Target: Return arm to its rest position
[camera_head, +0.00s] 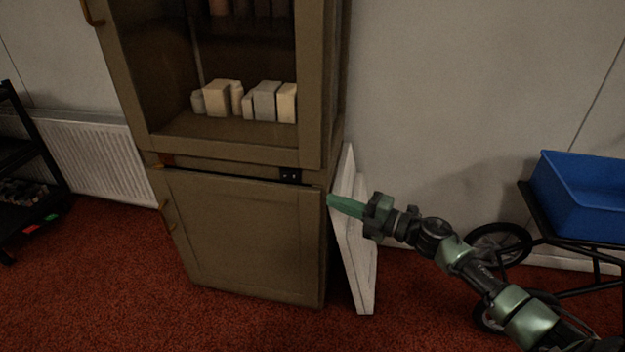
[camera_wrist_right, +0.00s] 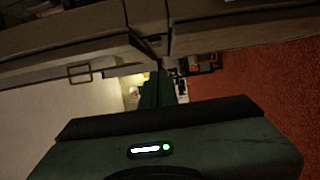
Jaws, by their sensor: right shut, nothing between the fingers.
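My right gripper (camera_head: 345,206) reaches in from the lower right in the head view, with its green fingers closed together and nothing in them. Its fingertips are in front of the white panel, near the right edge of the brown cabinet's lower door (camera_head: 245,235). I cannot tell whether they touch anything. In the right wrist view the green fingers (camera_wrist_right: 155,90) show beyond the dark gripper body, pointing towards brown cabinet surfaces. My left gripper is out of view.
A white panel (camera_head: 362,270) leans beside the cabinet. A blue bin (camera_head: 580,195) sits on a wheeled cart at right. A black shelf (camera_head: 12,160) and a radiator (camera_head: 90,155) stand at left. Pale boxes (camera_head: 265,100) stand inside the upper cabinet. Red carpet in front is clear.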

